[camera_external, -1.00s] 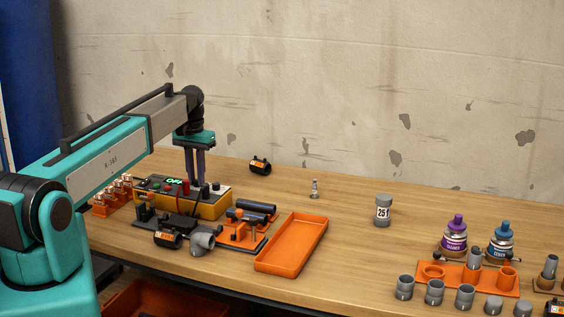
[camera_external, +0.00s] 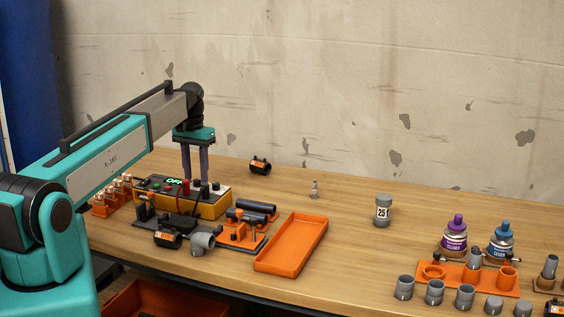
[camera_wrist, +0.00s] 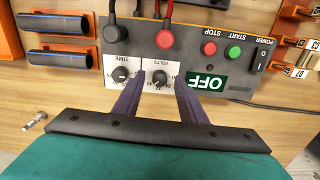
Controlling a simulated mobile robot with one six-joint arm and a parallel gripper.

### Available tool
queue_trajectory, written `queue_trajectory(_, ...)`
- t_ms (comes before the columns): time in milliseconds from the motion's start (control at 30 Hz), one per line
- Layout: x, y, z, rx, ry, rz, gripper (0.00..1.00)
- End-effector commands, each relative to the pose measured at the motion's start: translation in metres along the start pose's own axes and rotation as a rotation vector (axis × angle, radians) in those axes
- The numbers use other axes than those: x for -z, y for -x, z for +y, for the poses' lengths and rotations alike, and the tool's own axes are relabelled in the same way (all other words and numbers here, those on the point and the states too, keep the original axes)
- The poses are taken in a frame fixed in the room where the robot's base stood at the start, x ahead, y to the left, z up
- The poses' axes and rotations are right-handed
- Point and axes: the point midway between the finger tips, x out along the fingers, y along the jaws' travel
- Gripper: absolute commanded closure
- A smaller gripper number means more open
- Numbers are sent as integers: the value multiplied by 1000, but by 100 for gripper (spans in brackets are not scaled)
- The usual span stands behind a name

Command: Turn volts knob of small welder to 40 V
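The small welder (camera_external: 209,210) is a yellow box with a dark top panel on the left part of the bench. In the wrist view its panel (camera_wrist: 195,40) appears upside down, with a green display reading OFF. The black volts knob (camera_wrist: 158,78) sits on a white VOLTS label; its exact setting is too small to read. My gripper (camera_wrist: 158,84) is open, its two purple fingers on either side of the volts knob, with gaps visible. In the external view my gripper (camera_external: 195,180) points down over the welder's back part.
The time knob (camera_wrist: 121,74) is close beside one finger. Red and black cable plugs (camera_wrist: 165,38) stand on the panel, near red and green buttons and the power switch (camera_wrist: 262,52). An orange tray (camera_external: 291,243) and pipe clamp (camera_external: 240,232) are to the right.

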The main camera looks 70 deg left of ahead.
Motion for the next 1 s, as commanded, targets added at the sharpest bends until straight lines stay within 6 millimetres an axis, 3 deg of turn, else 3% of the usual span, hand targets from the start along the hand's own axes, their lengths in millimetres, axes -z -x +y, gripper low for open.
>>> queue_trajectory(1000, 1, 113, 0, 0, 0, 2, 62)
